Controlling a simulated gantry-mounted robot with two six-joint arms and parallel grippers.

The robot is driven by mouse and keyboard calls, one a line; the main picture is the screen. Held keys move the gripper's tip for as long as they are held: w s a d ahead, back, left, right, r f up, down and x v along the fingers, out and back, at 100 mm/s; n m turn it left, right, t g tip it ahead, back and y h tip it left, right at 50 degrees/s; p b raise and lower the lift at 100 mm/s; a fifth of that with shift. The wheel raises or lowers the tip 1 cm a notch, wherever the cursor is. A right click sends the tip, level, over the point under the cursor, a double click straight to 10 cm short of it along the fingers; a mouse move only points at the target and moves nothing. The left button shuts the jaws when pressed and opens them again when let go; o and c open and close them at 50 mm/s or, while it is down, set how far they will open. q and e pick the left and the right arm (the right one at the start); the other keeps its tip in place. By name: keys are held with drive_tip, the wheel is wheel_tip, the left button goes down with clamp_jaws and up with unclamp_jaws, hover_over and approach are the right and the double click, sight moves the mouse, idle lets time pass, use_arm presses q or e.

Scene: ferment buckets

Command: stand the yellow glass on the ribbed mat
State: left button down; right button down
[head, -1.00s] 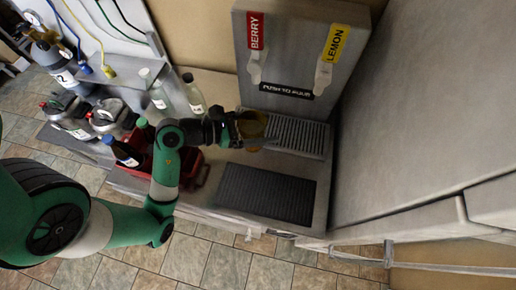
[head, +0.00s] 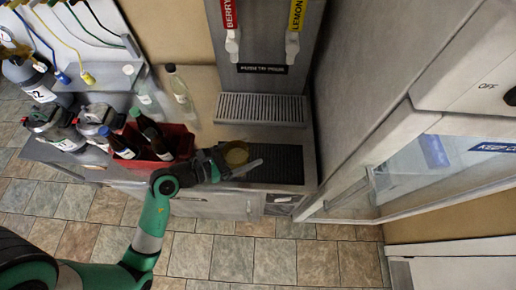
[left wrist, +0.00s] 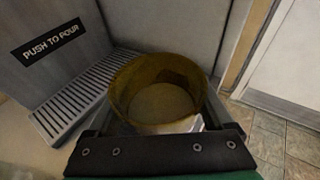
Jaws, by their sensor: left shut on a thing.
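The yellow glass (head: 236,152) is held by my left gripper (head: 238,166), above or on the left part of the dark ribbed mat (head: 285,166) in the head view. I cannot tell whether its base touches the mat. In the left wrist view the glass (left wrist: 122,88) shows its round open rim from above, looking upright, with the gripper's dark body below it. The glass and gripper hide part of the mat. My right gripper is in neither view.
The dispenser's drip grate (head: 260,108) lies behind the mat, and also shows in the left wrist view (left wrist: 80,98). A red crate (head: 178,143) with dark bottles stands left of my gripper. Clear bottles (head: 180,88) stand behind it. A glass-fronted cabinet (head: 425,165) stands at right.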

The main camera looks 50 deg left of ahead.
use_arm(q)
drive_tip(key=shift+w+a+f+b, duration=0.45)
drive_tip(key=shift+w+f, duration=0.7)
drive_tip(key=shift+f, duration=0.5)
drive_tip(key=shift+w+a+f+b, duration=0.5)
drive_tip(key=shift+w+f, duration=0.65)
drive_tip(key=shift+f, duration=0.55)
drive_tip(key=shift+w+a+f+b, duration=0.45)
drive_tip(key=shift+w+f, duration=0.7)
drive_tip(key=shift+f, duration=0.5)
drive_tip(key=shift+f, duration=0.25)
unclamp_jaws()
drive_tip(key=shift+r, duration=0.1)
